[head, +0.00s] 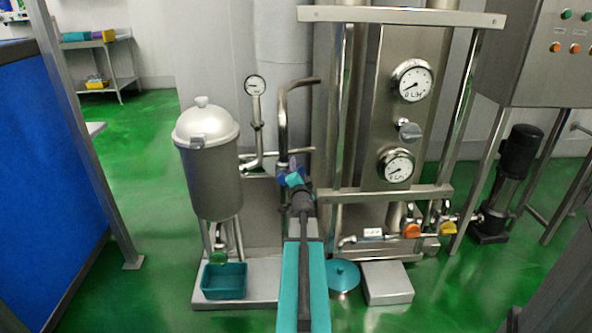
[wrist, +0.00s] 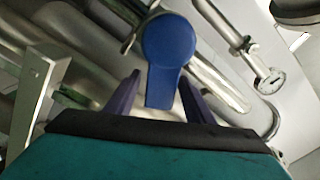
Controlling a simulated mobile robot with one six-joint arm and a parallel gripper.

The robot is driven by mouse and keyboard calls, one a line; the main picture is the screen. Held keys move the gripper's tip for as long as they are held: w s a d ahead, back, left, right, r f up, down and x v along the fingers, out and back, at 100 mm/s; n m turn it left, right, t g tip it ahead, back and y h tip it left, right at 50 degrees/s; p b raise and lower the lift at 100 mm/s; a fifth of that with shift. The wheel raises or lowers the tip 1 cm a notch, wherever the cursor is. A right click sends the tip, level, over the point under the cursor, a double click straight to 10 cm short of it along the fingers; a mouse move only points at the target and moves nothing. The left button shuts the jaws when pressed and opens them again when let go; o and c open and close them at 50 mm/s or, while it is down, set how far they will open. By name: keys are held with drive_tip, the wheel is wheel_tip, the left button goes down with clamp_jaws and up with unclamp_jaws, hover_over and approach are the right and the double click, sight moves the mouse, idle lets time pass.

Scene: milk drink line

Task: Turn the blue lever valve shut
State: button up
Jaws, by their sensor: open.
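The blue lever valve (wrist: 168,52) shows large in the wrist view, with a round hub and a flat handle pointing down toward my gripper. My gripper (wrist: 154,90) is open, with one purple finger on each side of the handle's lower end. I cannot tell whether either finger touches it. In the head view my gripper (head: 292,176) is at the pipes in the middle, and a small part of the blue lever valve (head: 282,179) shows beside it. The rest of the lever is hidden there by my gripper.
A steel tank (head: 210,170) stands to the left, with a teal bin (head: 224,281) below it. A bent steel pipe (head: 283,115) rises by the gripper. A gauge panel (head: 398,130) in a steel frame stands close on the right. A grey box (head: 387,283) and teal lid (head: 342,275) lie low.

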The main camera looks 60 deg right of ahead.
drive_tip(key=shift+x, duration=1.1)
